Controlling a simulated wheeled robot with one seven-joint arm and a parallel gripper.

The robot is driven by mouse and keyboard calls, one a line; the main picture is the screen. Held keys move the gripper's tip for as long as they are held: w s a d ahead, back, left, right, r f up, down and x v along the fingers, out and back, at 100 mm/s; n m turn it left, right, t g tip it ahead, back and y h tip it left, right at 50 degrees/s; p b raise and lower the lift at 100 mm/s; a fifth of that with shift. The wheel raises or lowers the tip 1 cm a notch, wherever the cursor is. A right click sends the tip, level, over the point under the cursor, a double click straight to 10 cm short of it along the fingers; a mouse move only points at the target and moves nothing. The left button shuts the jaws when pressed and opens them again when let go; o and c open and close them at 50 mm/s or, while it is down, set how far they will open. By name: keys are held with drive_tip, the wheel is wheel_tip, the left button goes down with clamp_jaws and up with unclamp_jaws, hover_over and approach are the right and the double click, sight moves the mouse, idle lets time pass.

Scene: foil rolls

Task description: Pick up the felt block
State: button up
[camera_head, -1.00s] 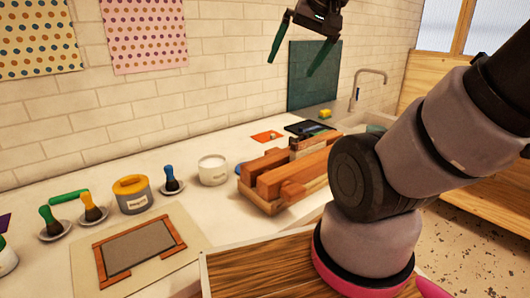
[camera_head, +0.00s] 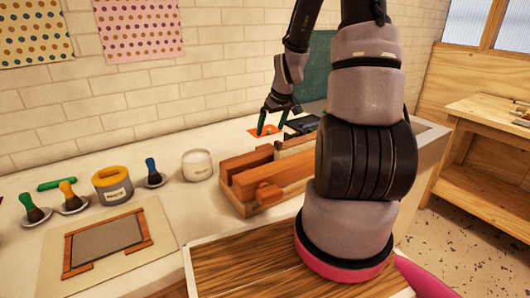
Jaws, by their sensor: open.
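My gripper (camera_head: 272,128) is open, pointing down over the orange sheet (camera_head: 256,132) at the back of the counter. Its two green fingers are spread apart, with their tips low over the sheet. A small pale block shows on this sheet in the earlier view and may be the felt block. Now the fingers cover that spot, and I cannot make the block out clearly or tell whether the fingers touch anything.
A wooden rack with blocks (camera_head: 262,182) stands in front of the gripper. A dark tray (camera_head: 304,123) lies right of the orange sheet. A white jar (camera_head: 197,165), a yellow-lidded tub (camera_head: 112,184) and brushes on dishes stand left. A framed screen (camera_head: 106,238) lies in front.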

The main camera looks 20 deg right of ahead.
drive_tip(key=x, duration=0.7)
drive_tip(key=shift+s, duration=0.1)
drive_tip(key=x, duration=0.4)
drive_tip(key=shift+d+f, duration=0.1)
drive_tip(key=c, duration=1.2)
drive_tip(key=shift+o, duration=0.2)
wheel_tip(320, 180, up, 10)
drive_tip(key=shift+r, duration=0.1)
